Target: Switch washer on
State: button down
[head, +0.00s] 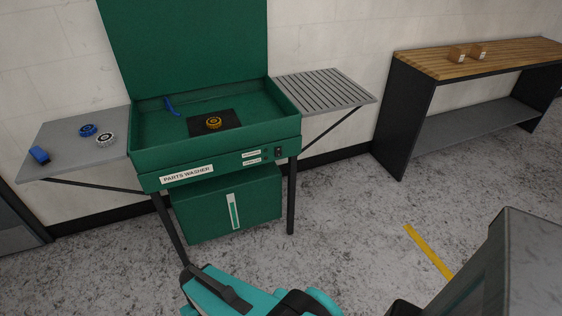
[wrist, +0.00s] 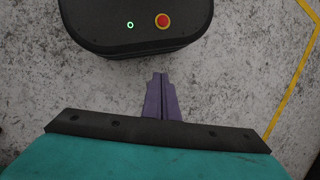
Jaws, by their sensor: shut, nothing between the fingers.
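The green parts washer (head: 216,157) stands against the wall in the head view with its lid up. Its front carries a "PARTS WASHER" label. A small black switch (head: 278,151) sits at the right end of the front, beside two small white labels (head: 252,157); its position is too small to tell. In the wrist view my gripper (wrist: 160,80) is shut and empty, with its purple fingers together above the speckled floor. It is well apart from the washer, which does not show in that view.
An orange-black round part (head: 213,122) lies on a dark mat in the basin. The left shelf (head: 62,137) holds blue and white parts; the right slatted shelf (head: 322,89) is empty. A wood-topped bench (head: 440,66) stands right.

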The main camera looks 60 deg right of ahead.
jog(key=w+d+r+m+t+b, duration=0.1)
jog(key=w+d+r+m+t, duration=0.35)
jog(key=d, duration=0.45)
jog(key=w+d+r+m+t, duration=0.3)
jog(key=w+d, duration=0.3)
jog(key=d, duration=0.3)
jog(key=w+d+r+m+t+b, duration=0.1)
jog(key=w+d+r+m+t, duration=0.25)
jog(key=w+d, duration=0.4)
jog(key=s+d+r+m+t+h, duration=0.1)
jog(key=s+d+r+m+h, duration=0.2)
jog(key=d, duration=0.8)
jog(key=s+d+r+m+t+h+b, duration=0.1)
jog(key=s+d+r+m+h, duration=0.3)
jog(key=s+d+r, duration=0.3)
jog(key=s+d+r+m+t+h+b, duration=0.1)
jog(key=s+d+r+m+h, duration=0.2)
jog(key=d+r, duration=0.4)
jog(key=s+d+m, duration=0.1)
jog(key=s+d, duration=0.1)
jog(key=d, duration=0.6)
jog(key=shift+s+d+r, duration=0.25)
jog(key=shift+s+d, duration=0.15)
jog(key=shift+w+d+f+b, duration=0.1)
jog(key=shift+w+f+b, duration=0.1)
jog(key=shift+b, duration=0.15)
